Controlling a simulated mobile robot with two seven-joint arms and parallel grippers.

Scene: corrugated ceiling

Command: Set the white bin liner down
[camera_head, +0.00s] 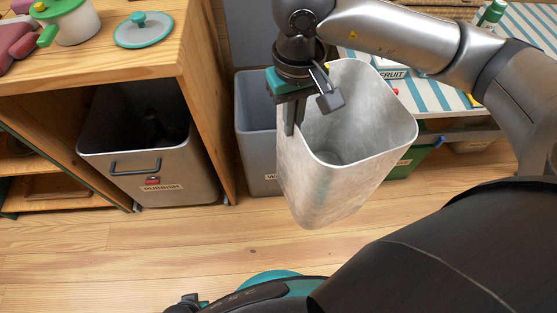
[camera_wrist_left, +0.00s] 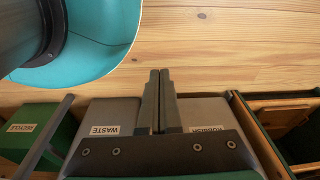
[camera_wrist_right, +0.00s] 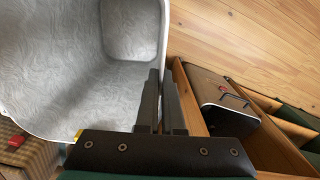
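The white bin liner (camera_head: 345,150) is a pale, open-topped tapered tub, tilted in the middle of the head view. My right gripper (camera_head: 292,125) is shut on its left rim and holds it above the wooden floor. The right wrist view also shows the liner (camera_wrist_right: 110,60), with its rim at the right gripper's fingers (camera_wrist_right: 160,100). The liner partly hides a grey bin (camera_head: 255,130) behind it, labelled "WASTE" in the left wrist view (camera_wrist_left: 104,130). My left gripper (camera_wrist_left: 159,100) is shut with nothing visible between its fingers, low over the floor.
A grey bin labelled "RUBBISH" (camera_head: 165,195) stands under the wooden counter (camera_head: 190,55) on the left. A green bin (camera_head: 410,165) stands behind the liner at right, below a striped table (camera_head: 435,95). The wooden floor (camera_head: 150,245) in front is clear.

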